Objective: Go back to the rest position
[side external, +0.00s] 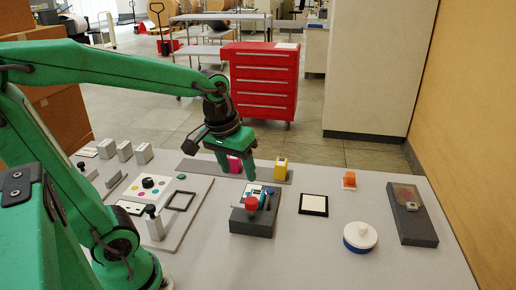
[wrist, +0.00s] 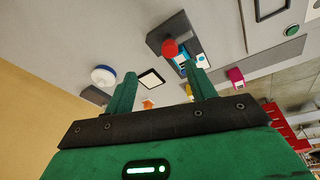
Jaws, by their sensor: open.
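My green gripper (side external: 236,152) hangs over the back middle of the grey table (side external: 330,250), fingers pointing down. In the wrist view my gripper (wrist: 162,88) has its two fingers apart with nothing held between them. It is above and behind a dark block (side external: 250,226) that carries a red knob (side external: 251,203) and a small printed card. A magenta block (side external: 234,164) is just behind the fingers, partly covered by them. I cannot tell the exact gap between the fingers and the things below.
A yellow block (side external: 280,168) stands on the dark strip at right. Further right are a black-framed white square (side external: 313,205), an orange piece (side external: 349,180), a white round lidded pot (side external: 360,236) and a dark slab (side external: 411,216). A panel with coloured dots (side external: 143,190) lies left.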

